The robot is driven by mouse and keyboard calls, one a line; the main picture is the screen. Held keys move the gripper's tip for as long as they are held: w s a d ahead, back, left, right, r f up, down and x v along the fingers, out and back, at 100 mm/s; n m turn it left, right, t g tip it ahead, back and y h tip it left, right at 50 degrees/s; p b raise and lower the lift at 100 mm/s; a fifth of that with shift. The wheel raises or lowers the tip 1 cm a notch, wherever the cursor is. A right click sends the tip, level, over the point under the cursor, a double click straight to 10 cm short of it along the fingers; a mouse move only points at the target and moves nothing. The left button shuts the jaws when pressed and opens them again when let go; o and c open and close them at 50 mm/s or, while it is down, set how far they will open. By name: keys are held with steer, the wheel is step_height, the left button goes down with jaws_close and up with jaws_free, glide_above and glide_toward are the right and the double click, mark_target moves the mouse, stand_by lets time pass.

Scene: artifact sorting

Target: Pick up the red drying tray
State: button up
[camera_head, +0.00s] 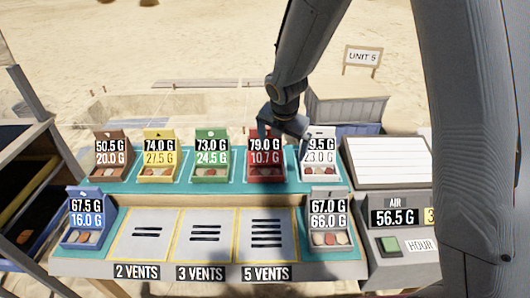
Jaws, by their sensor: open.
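The red drying tray (267,180) stands on the teal back shelf, between a green tray and a white tray. Its label reads 79.0 G over 10.7 G, and small pieces lie in its front. My gripper (284,131) is open and empty, at the upper right of the red tray in the picture. It overlaps the top of the red tray and part of the white tray's label. I cannot tell its exact height above the trays or whether it touches either one.
Brown (109,173), yellow (158,174), green (211,174) and white (319,174) trays share the back shelf. A blue tray (82,238) and a grey tray (330,240) stand in front. Empty vent mats (206,251) lie between them. A scale (398,247) stands right.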

mark_target(265, 150)
steer(key=shift+w+a+f+n+p, duration=0.2)
steer(key=shift+w+a+f+n, duration=0.75)
steer(key=shift+f, duration=0.35)
steer(key=shift+w+a+f+n+p, duration=0.2)
steer(key=shift+w+a+f+n, duration=0.6)
steer(key=shift+w+f+n, duration=0.4)
steer(key=shift+w+a+f+n+p, duration=0.2)
steer(key=shift+w+a+f+n, duration=0.75)
steer(key=shift+f, duration=0.4)
steer(key=shift+d, duration=0.1)
steer(key=shift+t, duration=0.3)
steer(key=c, duration=1)
